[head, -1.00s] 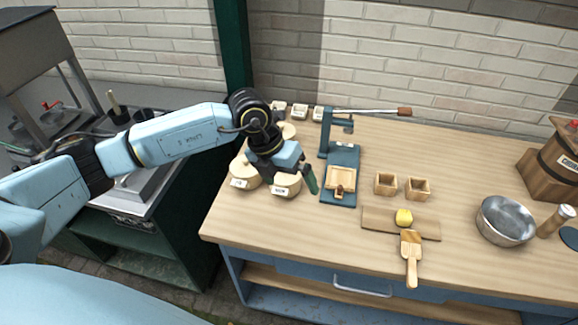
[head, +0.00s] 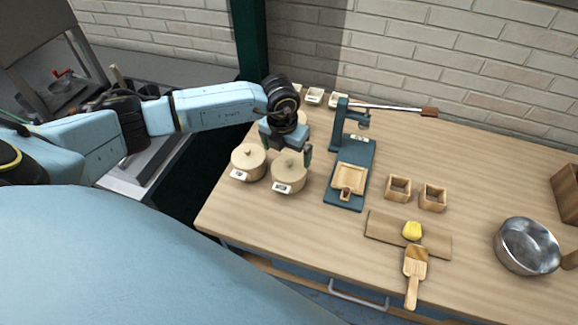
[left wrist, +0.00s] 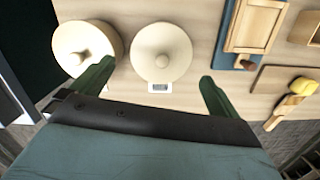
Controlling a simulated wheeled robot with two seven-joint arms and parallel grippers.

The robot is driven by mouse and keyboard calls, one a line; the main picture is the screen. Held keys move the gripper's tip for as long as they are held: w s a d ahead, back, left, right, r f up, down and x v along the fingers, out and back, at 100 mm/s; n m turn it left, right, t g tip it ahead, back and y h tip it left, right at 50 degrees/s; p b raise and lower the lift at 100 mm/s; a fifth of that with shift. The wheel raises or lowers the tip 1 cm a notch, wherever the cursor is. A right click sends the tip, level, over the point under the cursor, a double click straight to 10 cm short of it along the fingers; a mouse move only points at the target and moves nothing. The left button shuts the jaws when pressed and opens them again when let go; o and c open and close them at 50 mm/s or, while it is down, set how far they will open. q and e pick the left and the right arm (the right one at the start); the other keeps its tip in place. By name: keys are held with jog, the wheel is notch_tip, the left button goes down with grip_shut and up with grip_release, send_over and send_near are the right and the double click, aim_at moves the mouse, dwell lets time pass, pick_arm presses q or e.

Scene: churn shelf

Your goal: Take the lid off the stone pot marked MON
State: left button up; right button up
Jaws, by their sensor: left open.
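Two pale stone pots with knobbed lids stand at the left end of the table: a left pot (head: 248,163) and a right pot (head: 289,175). Each has a small white label on its front, too small to read surely. A third pot behind them is mostly hidden by my arm. My left gripper (head: 287,152) is open and empty above the back of the right pot. In the left wrist view, the right pot's lid (left wrist: 161,52) lies between and beyond the spread fingers (left wrist: 156,74). The left pot's lid (left wrist: 87,48) is beside the left finger. Both lids are on.
A blue press (head: 350,170) with a long lever stands just right of the pots. Two small wooden boxes (head: 398,188), a board with a yellow lump (head: 412,231), a wooden paddle (head: 414,270) and a metal bowl (head: 527,246) lie farther right.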

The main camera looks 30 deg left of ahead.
aim_at(288, 162)
pick_arm(q)
notch_tip(288, 162, down, 2)
jog(key=shift+d+f+p, duration=0.15)
jog(key=shift+p, duration=0.2)
jog(key=shift+w+f, duration=0.25)
jog(key=shift+f, duration=1.1)
jog(key=c, duration=0.7)
pick_arm(e)
jog(key=shift+w+r, duration=0.4)
jog(key=shift+r, duration=0.1)
